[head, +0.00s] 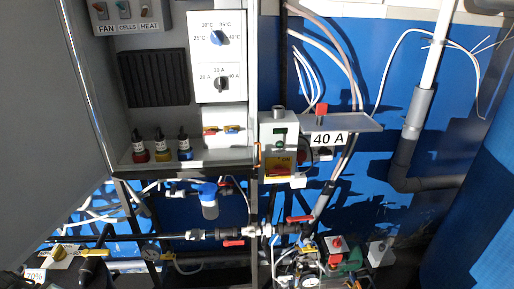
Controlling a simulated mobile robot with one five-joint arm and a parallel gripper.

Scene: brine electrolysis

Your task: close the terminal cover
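No part is marked as the terminal cover, so I cannot tell for sure which it is. A flat grey plate (358,122) juts out to the right of a small switch box and may be the cover. A white "40 A" tag (329,138) shows at its front, and a red block (321,112) shows at its top. Inside the open cabinet, a white block (224,122) carries a red and a blue lever. My gripper is not in view.
A large grey cabinet door (40,130) stands open at the left. The switch box (279,142) has a green button and a yellow-red switch. A grey pipe (412,130) runs down the blue wall.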

